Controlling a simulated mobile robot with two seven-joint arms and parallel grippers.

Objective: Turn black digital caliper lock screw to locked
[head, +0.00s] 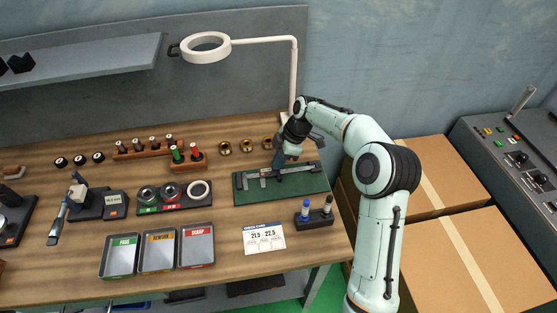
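The black digital caliper (266,175) lies on a green mat (285,192) at the right part of the wooden bench. Its jaws point to the left. My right gripper (279,163) points down over the caliper's middle, at or very near its upper edge. I cannot tell whether it touches the caliper. Its fingers are small and dark here, so I cannot tell whether they are open or shut. The lock screw is too small to make out and may be hidden by the gripper. My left gripper is not in view.
A marker stand (315,221) and a printed card (264,238) lie in front of the mat. Brass rings (246,146) stand behind it. The lamp post (294,75) rises near my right wrist. Trays (197,245) and gauges are further left. Cardboard boxes (405,176) stand at right.

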